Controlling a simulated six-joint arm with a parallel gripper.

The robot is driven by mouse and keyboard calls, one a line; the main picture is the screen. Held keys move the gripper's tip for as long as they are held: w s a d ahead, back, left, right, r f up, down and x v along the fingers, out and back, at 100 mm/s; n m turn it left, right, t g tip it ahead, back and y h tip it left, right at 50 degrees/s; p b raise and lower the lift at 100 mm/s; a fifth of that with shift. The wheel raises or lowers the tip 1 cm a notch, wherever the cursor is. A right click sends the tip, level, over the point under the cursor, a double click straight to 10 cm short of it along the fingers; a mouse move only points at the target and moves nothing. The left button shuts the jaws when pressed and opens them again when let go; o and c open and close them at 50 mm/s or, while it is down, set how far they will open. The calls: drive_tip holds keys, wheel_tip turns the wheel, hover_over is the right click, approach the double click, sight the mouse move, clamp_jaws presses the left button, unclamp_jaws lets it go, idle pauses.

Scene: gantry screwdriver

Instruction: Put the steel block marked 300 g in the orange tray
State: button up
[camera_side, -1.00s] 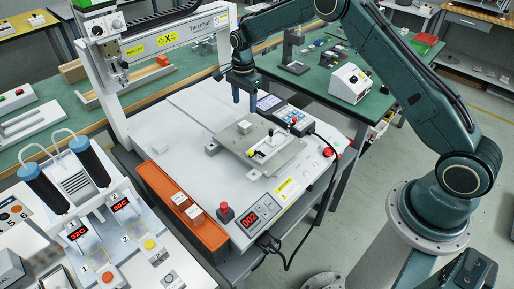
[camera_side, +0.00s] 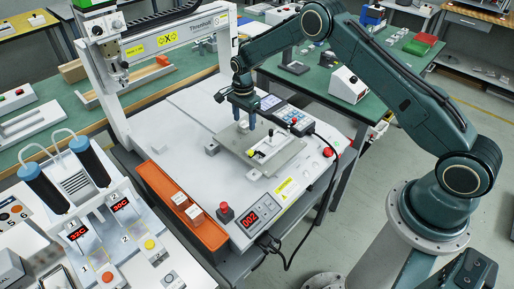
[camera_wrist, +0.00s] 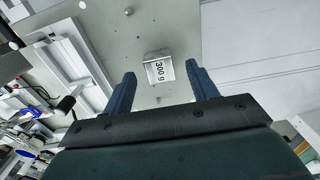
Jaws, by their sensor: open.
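The steel block marked 300 g (camera_wrist: 159,71) stands on a grey metal plate (camera_wrist: 178,22) and its label faces up in the wrist view. The block also shows in the side view (camera_side: 243,128), partly behind my fingers. My gripper (camera_side: 245,120) is open above the block, with its blue fingers pointing down. In the wrist view my gripper (camera_wrist: 163,80) has one finger on each side of the block's line, with gaps and no visible contact. The orange tray (camera_side: 155,180) lies along the left edge of the white machine bed. It holds two small light blocks (camera_side: 180,199).
A clamp with a black handle (camera_side: 258,155) sits on the plate near the block. A red button (camera_side: 225,211) and a keypad pendant (camera_side: 287,115) stand on the bed. The gantry post (camera_side: 116,95) rises at the left. The bed between plate and tray is mostly clear.

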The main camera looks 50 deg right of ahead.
sight(244, 124)
drive_tip(key=shift+f, duration=0.7)
clamp_jaws()
drive_tip(key=shift+r, duration=0.2)
wheel_tip(244, 124, up, 20)
drive_tip(key=shift+f, duration=0.15)
idle(0.5)
idle(0.4)
